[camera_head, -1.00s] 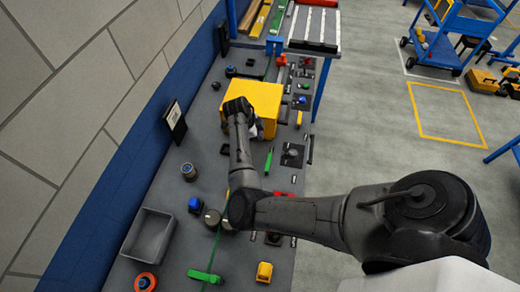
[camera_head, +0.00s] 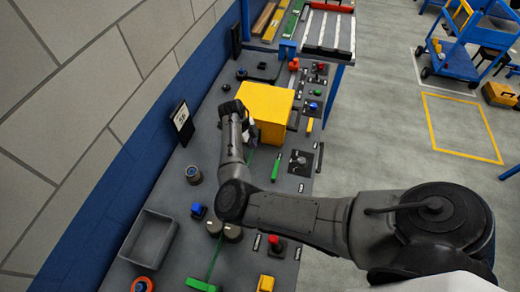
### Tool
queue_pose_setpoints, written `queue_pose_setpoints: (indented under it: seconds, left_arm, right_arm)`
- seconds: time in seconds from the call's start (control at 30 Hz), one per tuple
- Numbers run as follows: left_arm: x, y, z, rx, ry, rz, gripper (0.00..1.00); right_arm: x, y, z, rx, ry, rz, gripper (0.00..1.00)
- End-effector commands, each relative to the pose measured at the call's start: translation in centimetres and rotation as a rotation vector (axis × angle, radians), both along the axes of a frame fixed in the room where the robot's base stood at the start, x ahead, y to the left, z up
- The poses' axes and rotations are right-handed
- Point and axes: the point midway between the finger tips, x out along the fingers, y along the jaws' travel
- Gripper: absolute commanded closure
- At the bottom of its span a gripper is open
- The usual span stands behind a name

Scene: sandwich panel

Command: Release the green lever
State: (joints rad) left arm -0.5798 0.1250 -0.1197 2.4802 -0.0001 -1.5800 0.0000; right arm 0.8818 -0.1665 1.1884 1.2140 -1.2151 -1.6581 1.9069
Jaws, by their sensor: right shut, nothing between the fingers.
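A green handle (camera_head: 276,167) stands on the grey panel in front of the yellow box and right of my right forearm. A second green piece (camera_head: 202,285) lies at the bottom edge of the view, partly cut off. I cannot tell which of the two is the green lever. My right gripper (camera_head: 250,132) is shut and empty at the near left side of the yellow box (camera_head: 266,106). My wrist hides part of it, and I cannot tell whether it touches the box. My left gripper is out of view.
A grey bin (camera_head: 149,239), a blue knob (camera_head: 197,211), a round gauge (camera_head: 193,174) and a red-topped lever (camera_head: 274,243) stand on the near panel. A black-framed sign (camera_head: 182,122) stands by the wall. Open floor lies to the right.

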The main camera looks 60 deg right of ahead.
Motion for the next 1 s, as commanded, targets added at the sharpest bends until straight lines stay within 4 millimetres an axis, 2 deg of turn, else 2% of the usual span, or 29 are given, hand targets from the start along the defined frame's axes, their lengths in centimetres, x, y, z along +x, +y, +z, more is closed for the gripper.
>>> queue_pose_setpoints:
  seconds: [0.5, 0.7, 1.0]
  left_arm:
    - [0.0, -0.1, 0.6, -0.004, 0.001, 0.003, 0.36]
    - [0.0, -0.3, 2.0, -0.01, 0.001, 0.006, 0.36]
    - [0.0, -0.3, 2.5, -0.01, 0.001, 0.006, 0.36]
  right_arm:
    - [-3.3, -1.0, -8.5, 0.002, 0.003, 0.0, 1.0]
    - [-5.7, -1.7, -8.1, 0.0, 0.002, -0.001, 1.0]
    - [-7.0, -2.1, -8.3, 0.0, 0.001, 0.0, 1.0]
